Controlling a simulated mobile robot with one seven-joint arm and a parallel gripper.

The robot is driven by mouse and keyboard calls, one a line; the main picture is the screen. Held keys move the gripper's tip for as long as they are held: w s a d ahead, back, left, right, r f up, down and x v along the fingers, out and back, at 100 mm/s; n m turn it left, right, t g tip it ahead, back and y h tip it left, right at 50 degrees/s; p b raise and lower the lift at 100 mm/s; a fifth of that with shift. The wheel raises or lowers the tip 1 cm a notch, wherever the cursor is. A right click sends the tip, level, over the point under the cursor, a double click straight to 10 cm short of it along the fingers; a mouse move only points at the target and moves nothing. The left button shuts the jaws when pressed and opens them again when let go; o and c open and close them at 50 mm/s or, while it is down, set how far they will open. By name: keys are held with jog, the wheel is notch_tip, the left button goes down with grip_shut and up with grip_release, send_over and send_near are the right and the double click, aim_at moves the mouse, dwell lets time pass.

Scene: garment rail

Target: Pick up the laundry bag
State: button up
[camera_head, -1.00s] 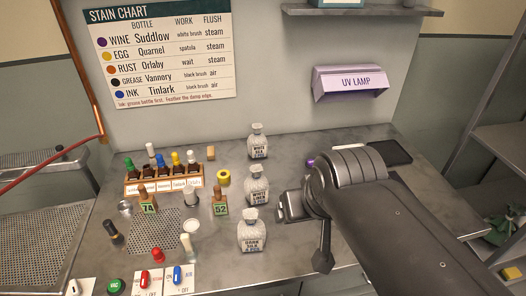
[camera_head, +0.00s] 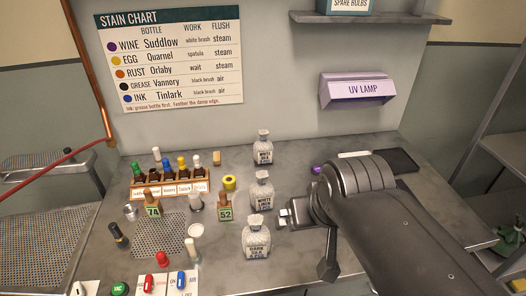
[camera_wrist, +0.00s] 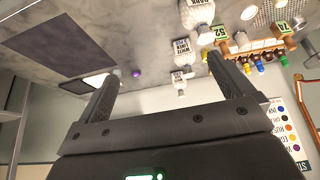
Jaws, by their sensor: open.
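I cannot clearly make out a laundry bag in either view. My gripper (camera_head: 286,217) is over the worktop, just right of the white bottles, well left of that cloth. In the wrist view its two fingers (camera_wrist: 160,72) stand wide apart with nothing between them.
The worktop (camera_head: 108,225) holds three labelled bottles (camera_head: 262,190), a rack of small bottles (camera_head: 170,183), a black tray (camera_head: 392,161) and switches (camera_head: 180,280). A UV lamp box (camera_head: 357,89) hangs on the wall. Metal shelving (camera_head: 497,155) stands at the right.

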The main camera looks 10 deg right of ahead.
jog(key=w+r, duration=0.4)
jog(key=w, duration=0.8)
jog(key=m+g+h, duration=0.1)
jog(key=m, duration=0.2)
send_over(263, 138)
jog(key=s, duration=0.2)
notch_tip(263, 138, down, 10)
jog(key=f, duration=0.1)
jog(key=x, duration=0.7)
jog(key=a+x, duration=0.1)
jog(key=x, duration=0.2)
jog(key=shift+d+f, duration=0.15)
jog(key=shift+f, duration=0.15)
jog(key=shift+r, duration=0.1)
jog(key=c, duration=1.5)
